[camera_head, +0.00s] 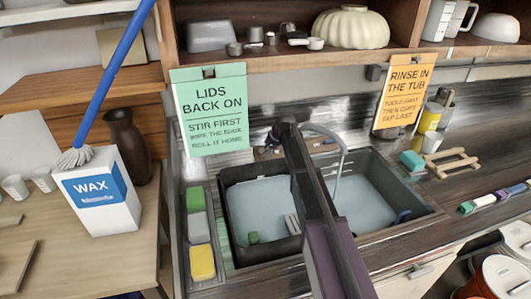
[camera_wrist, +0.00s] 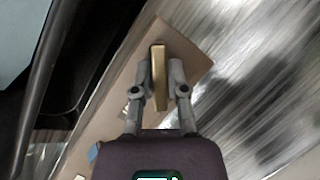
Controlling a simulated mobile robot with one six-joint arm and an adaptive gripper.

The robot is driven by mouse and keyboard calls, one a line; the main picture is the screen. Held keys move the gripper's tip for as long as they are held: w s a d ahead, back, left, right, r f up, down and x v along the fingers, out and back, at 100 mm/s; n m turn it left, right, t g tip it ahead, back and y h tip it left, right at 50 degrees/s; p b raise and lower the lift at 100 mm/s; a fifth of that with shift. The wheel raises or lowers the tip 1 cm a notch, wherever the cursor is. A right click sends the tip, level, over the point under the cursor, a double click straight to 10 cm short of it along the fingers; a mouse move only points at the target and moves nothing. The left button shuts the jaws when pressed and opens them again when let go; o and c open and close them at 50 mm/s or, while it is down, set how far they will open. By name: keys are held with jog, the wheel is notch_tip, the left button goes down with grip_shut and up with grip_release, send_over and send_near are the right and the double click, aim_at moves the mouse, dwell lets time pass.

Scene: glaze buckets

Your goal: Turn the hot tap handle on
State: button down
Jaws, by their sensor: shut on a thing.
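A brass-coloured tap handle (camera_wrist: 158,78) stands between the fingers of my gripper (camera_wrist: 158,90) in the wrist view. The fingers are shut on it. In the head view my arm reaches over the sink to its back edge, and my gripper (camera_head: 272,140) is small and dark there, hiding most of the handle. No hot or cold mark is readable. The silver curved spout (camera_head: 340,158) rises just right of my arm. I cannot tell whether water runs from it.
The sink (camera_head: 400,222) has two basins, a black tub (camera_head: 228,200) in the left one. Sponges, the yellow one (camera_head: 202,262) nearest, lie in a tray at its left. A green sign (camera_head: 210,105) and an orange sign (camera_head: 403,95) hang behind. A wax box (camera_head: 98,195) stands left.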

jog(key=shift+n+g+h+p, duration=0.3)
jog(key=shift+n+h, duration=0.3)
jog(key=shift+n, duration=0.75)
jog(key=shift+n+g+h+p, duration=0.2)
jog(key=shift+n+h+p, duration=0.3)
jog(key=shift+n, duration=0.85)
jog(key=shift+s, duration=0.1)
jog(key=c, duration=0.7)
grip_release()
jog(key=shift+o, duration=0.2)
jog(key=shift+m, duration=0.3)
